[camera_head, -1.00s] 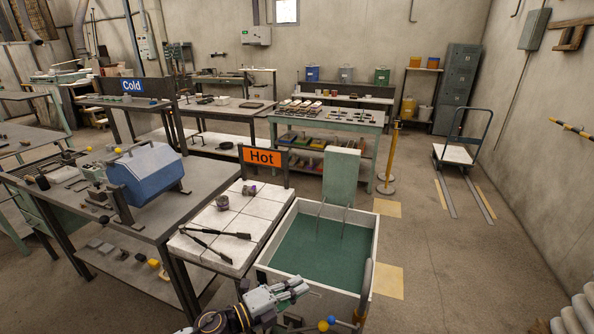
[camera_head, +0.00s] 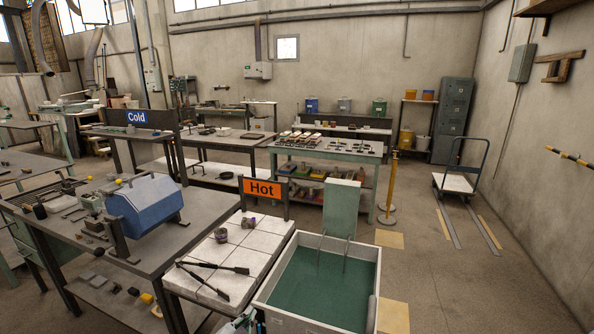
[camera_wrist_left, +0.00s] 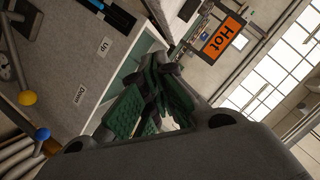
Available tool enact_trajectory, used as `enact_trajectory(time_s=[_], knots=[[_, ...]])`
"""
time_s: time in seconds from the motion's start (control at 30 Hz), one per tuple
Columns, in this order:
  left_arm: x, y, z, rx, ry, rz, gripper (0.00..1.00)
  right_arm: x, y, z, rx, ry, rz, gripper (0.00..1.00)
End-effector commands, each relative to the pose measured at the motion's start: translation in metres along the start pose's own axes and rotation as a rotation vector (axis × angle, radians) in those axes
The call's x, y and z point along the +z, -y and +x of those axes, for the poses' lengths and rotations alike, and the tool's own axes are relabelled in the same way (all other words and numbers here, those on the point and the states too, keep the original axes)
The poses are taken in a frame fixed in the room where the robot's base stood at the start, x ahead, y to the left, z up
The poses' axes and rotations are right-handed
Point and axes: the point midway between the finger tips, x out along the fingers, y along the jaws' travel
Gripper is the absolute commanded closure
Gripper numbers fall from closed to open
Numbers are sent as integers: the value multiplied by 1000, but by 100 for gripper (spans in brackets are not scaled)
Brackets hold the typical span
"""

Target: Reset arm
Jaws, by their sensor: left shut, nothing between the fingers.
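My left gripper (camera_wrist_left: 152,98) shows in the left wrist view as dark fingers with green pads, closed and empty. In the head view only a small part of my left arm shows at the bottom edge, in front of the white-tiled table (camera_head: 206,264). Its fingers cannot be made out there. In the wrist view the gripper is close to a grey panel labelled "Up" and "Down" (camera_wrist_left: 82,78), with the orange "Hot" sign (camera_wrist_left: 222,38) beyond. My right gripper is in neither view.
A blue box-like unit (camera_head: 146,208) sits on the left bench. Floor is free to the right, up to a trolley (camera_head: 456,184).

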Motion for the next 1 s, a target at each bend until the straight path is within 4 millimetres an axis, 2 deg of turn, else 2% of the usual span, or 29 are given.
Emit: enact_trajectory(time_s=[0.2, 0.5, 0.77, 1.0], knots=[[49, -6, -24, 53, 220, -179, 100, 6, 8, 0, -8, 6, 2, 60], [111, -28, -75, 157, 519, -395, 100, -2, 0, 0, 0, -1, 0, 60], [142, -46, -117, 239, 703, -517, 100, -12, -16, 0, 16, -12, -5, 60], [155, -57, -143, 287, 797, -577, 100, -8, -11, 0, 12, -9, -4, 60]])
